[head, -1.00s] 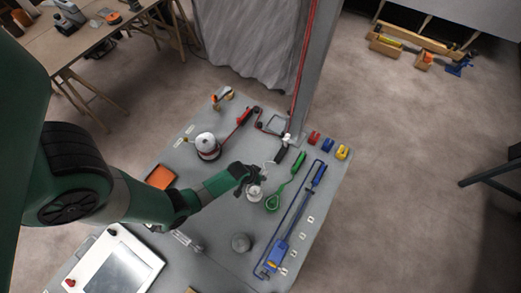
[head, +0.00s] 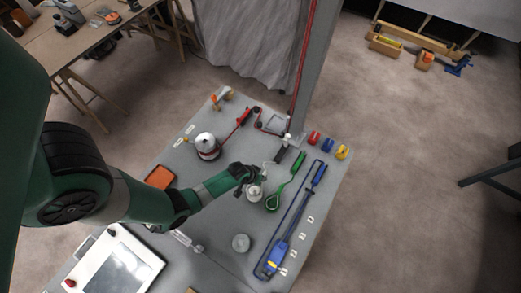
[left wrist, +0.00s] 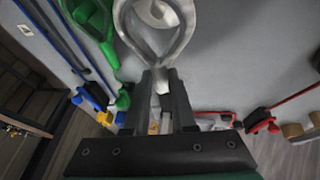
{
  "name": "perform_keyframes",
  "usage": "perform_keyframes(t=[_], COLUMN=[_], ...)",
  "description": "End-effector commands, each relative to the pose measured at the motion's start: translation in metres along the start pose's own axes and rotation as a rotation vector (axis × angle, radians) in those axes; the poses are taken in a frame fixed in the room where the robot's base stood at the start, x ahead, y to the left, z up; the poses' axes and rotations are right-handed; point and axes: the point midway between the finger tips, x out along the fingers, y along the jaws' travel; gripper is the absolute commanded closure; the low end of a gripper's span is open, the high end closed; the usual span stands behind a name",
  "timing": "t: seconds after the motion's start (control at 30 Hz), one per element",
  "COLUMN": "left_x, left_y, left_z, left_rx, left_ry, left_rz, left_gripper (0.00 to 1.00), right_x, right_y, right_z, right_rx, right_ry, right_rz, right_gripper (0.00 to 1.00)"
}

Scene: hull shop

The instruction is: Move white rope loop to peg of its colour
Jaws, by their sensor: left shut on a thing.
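My left gripper (head: 262,175) is over the middle of the table. In the left wrist view its fingers (left wrist: 161,95) are shut on the narrow end of the white rope loop (left wrist: 184,40). The loop spreads away from the fingertips around a pale post (left wrist: 160,13). In the head view the post and loop show as a whitish shape (head: 254,193) just below the gripper. I cannot tell how high the loop sits on the post. A grey round post (head: 241,242) stands bare closer to the table's front. My right gripper is not in view.
A green loop (head: 272,204) and a blue loop (head: 260,268) lie to the right. A grey column rises behind the gripper.

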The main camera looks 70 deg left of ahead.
Motion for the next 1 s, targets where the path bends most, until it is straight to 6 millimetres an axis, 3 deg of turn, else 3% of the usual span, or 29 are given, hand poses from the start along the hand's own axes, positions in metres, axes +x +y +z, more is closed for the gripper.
perform_keyframes(t=[1.0], left_x=[0.014], left_y=[-0.002], left_z=[0.005], left_rx=[0.000], left_ry=[0.000], left_rz=[0.000], left_gripper=[1.00], right_x=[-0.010], right_y=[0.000], right_z=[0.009], right_rx=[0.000], right_ry=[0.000], right_rz=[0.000], right_gripper=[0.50])
